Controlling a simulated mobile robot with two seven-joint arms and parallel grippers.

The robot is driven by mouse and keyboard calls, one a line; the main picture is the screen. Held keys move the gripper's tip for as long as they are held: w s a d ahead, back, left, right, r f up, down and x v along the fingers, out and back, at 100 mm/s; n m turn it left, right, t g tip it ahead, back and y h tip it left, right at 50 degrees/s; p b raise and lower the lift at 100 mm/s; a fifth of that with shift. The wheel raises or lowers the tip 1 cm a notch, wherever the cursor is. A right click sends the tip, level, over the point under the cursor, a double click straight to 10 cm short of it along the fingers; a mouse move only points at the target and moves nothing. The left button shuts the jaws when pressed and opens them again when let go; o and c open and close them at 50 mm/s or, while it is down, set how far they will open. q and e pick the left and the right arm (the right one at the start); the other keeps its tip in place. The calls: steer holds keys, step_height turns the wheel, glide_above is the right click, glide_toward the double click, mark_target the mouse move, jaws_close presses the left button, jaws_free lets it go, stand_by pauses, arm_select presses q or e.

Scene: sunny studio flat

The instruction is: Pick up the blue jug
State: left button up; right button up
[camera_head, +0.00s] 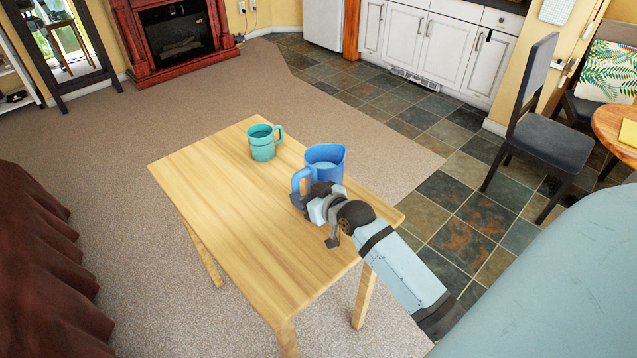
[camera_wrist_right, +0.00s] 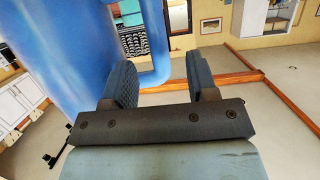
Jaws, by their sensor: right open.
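The blue jug (camera_head: 325,160) stands upright on the wooden table, with its handle (camera_head: 299,182) toward the left. In the right wrist view, the jug (camera_wrist_right: 70,50) fills the left side. Its handle (camera_wrist_right: 157,40) shows ahead, in line with the gap between my fingers. My right gripper (camera_head: 314,218) is at the near side of the jug and hides its lower part. In the wrist view, the gripper (camera_wrist_right: 160,78) has its two fingers apart, with nothing clamped. I cannot tell whether a finger touches the jug. My left gripper is not in view.
A teal mug (camera_head: 263,144) stands on the table (camera_head: 220,210), behind and left of the jug. The table's left and front are bare. A dark chair (camera_head: 548,130) and a round table (camera_head: 618,130) stand at the right. Carpet lies open to the left.

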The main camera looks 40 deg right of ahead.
mark_target(298, 191)
steer(key=x, duration=0.4)
steer(key=shift+w+f, duration=0.2)
steer(key=shift+f, duration=0.15)
steer(key=shift+c, duration=0.2)
jaws_close()
stand_by(0.8)
steer(key=shift+r, duration=0.1)
